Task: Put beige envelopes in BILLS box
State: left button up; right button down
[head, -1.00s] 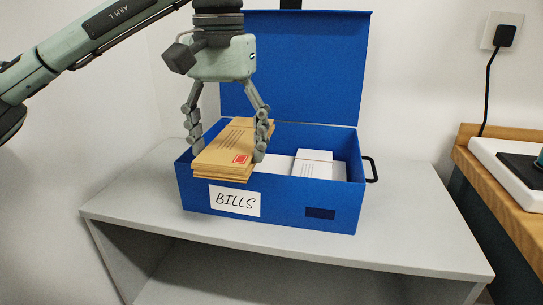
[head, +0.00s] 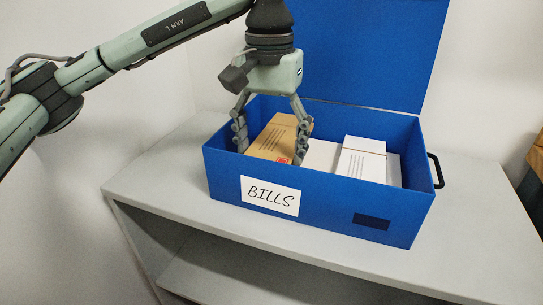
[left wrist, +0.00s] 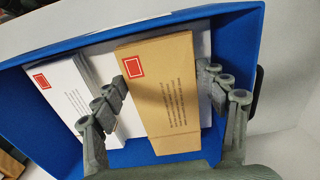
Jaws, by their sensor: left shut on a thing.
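The beige envelopes (head: 273,141) are a banded-looking stack with a red stamp mark, down inside the blue BILLS box (head: 325,209), at its left part in the head view. My left gripper (head: 268,150) reaches into the box from above, with its fingers on both sides of the stack. It is shut on the beige envelopes, which also show between the fingers in the left wrist view (left wrist: 162,95). The front wall hides the stack's lower part, so I cannot tell whether it touches the floor. The box lid is open. My right gripper is not in view.
A black handle (head: 437,171) sticks out on the box's right side.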

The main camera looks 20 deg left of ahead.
pick_arm(q)
notch_tip(320, 180, down, 2)
jog(key=shift+f, duration=0.2)
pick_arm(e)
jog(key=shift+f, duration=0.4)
pick_arm(q)
jog(key=shift+f, duration=0.1)
jog(key=o, duration=0.8)
jog(key=shift+c, duration=0.2)
jog(key=o, duration=0.4)
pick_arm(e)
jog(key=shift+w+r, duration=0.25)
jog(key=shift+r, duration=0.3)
